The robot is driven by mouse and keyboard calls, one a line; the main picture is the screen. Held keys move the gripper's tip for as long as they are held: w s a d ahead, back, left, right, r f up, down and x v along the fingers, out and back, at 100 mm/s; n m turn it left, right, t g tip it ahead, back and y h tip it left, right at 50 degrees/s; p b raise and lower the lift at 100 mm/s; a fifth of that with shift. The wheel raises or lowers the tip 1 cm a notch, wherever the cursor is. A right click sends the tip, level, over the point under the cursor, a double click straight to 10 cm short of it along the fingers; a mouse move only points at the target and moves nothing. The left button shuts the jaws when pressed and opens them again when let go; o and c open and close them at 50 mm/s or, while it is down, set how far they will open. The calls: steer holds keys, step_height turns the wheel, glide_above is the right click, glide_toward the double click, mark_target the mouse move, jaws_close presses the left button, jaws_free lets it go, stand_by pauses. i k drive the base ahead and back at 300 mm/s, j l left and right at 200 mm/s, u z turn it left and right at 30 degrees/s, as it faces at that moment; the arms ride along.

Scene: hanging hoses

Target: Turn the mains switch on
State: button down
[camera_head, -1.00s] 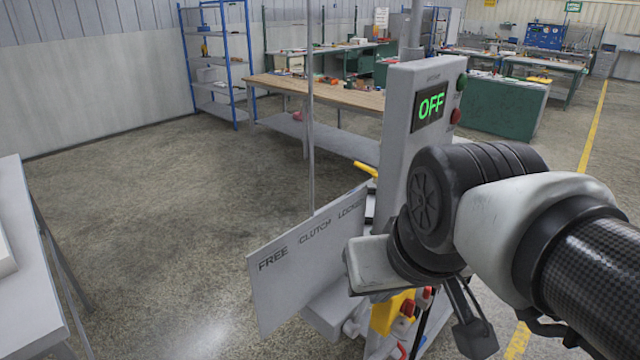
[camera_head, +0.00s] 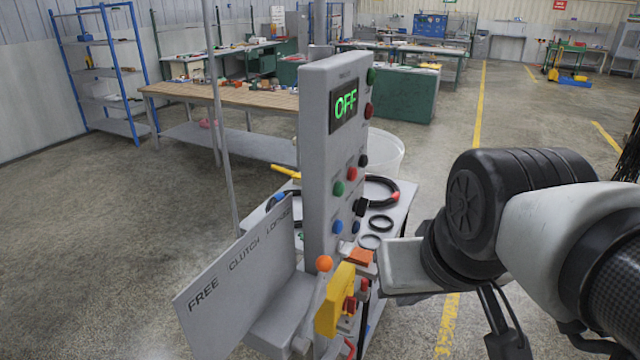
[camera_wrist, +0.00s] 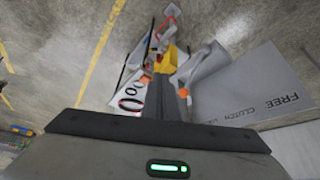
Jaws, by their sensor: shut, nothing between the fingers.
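A grey control column (camera_head: 318,200) stands upright in the middle of the head view, with a display (camera_head: 345,106) reading OFF in green. A green button (camera_head: 371,76) and a red button (camera_head: 368,110) sit on its right edge. Several coloured knobs are lower down. A yellow box (camera_head: 338,300) with a red part is near its foot, and it also shows in the wrist view (camera_wrist: 168,58). Which part is the mains switch I cannot tell.
A grey plate (camera_head: 235,285) marked FREE, CLUTCH and LOCKED projects left of the column. Black rings (camera_head: 380,224) lie on a small table behind it. A thin pole (camera_head: 215,120) stands to the left. A wooden-topped bench (camera_head: 235,98) is behind.

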mark_target(350, 302)
steer(key=i+l+u, duration=0.2)
steer(key=u, duration=0.15)
steer(key=i+l+u, duration=0.25)
steer(key=u, duration=0.15)
